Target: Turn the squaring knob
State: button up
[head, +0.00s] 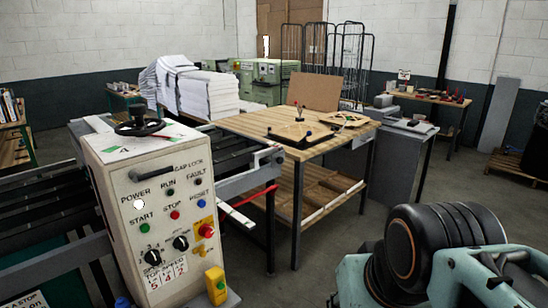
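A pale control cabinet (150,215) stands at the left front. A black handwheel (140,124) with an upright grip lies on its top. Low on its front are two black rotary knobs, a left one (152,257) and a right one (180,242). Their small labels are too small to read, so I cannot tell which control is the squaring knob. A teal and black part of my arm fills the lower right corner, well apart from the cabinet. My gripper is not in view.
The panel also has a red stop button (206,230), small coloured buttons and a yellow box (215,284) below. A wooden workbench (240,124) stands behind to the right. Rails run left of the cabinet. Grey floor (310,270) is clear between cabinet and arm.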

aim_at(279, 160)
jog(key=i+l, duration=0.25)
jog(key=i, duration=0.45)
jog(key=i+l+z, duration=0.1)
jog(key=i, duration=0.65)
jog(key=i+l, duration=0.3)
jog(key=i, duration=0.45)
jog(key=i+l+z, duration=0.15)
jog(key=i, duration=0.55)
